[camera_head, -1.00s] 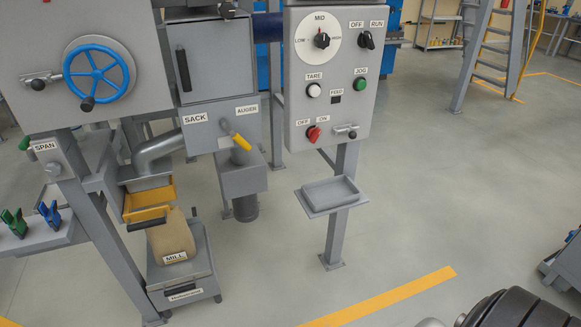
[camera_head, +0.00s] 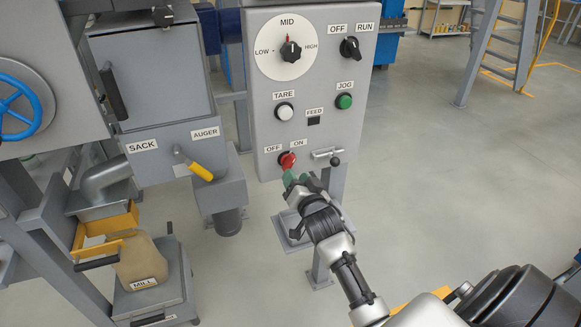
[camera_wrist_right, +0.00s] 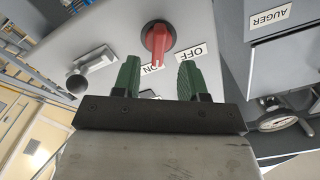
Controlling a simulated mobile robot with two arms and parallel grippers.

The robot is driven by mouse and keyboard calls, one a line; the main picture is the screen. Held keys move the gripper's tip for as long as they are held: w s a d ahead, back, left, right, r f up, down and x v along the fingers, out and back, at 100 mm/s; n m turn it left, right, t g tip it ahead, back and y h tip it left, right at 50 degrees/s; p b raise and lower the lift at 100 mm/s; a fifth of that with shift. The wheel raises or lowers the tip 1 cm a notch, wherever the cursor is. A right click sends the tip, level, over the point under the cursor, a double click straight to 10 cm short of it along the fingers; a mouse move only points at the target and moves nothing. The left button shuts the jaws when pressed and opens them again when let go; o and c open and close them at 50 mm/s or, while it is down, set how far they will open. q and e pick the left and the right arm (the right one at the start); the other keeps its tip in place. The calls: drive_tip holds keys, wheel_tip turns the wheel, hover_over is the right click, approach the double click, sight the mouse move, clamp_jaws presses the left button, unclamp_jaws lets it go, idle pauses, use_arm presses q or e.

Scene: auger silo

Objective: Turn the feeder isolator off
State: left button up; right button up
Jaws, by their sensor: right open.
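The feeder isolator is a red rotary knob (camera_head: 288,160) at the bottom left of the grey control panel (camera_head: 352,108), beneath OFF and ON labels. My right gripper (camera_head: 297,179), with green fingers, is just below the knob in the head view. It is open and empty, and the fingers (camera_wrist_right: 158,76) are apart. My left gripper is not in view.
A small latch handle (camera_head: 329,155) sticks out right of the knob. The yellow auger lever (camera_head: 198,170) is to the left. The floor at right is clear.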

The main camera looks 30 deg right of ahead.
sight(288, 162)
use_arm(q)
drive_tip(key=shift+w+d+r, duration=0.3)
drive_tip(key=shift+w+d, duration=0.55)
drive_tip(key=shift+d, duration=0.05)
use_arm(e)
drive_tip(key=x, duration=0.5)
drive_tip(key=shift+f, duration=0.1)
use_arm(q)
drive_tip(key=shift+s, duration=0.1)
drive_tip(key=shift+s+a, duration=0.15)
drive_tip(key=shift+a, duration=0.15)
use_arm(e)
clamp_jaws()
drive_tip(key=shift+n, duration=0.4)
use_arm(q)
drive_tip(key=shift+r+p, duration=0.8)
drive_tip(key=shift+p, duration=0.2)
use_arm(e)
drive_tip(key=n, duration=1.1)
drive_tip(key=shift+s+d, duration=0.1)
drive_tip(key=shift+d, duration=0.1)
drive_tip(key=shift+n, duration=0.3)
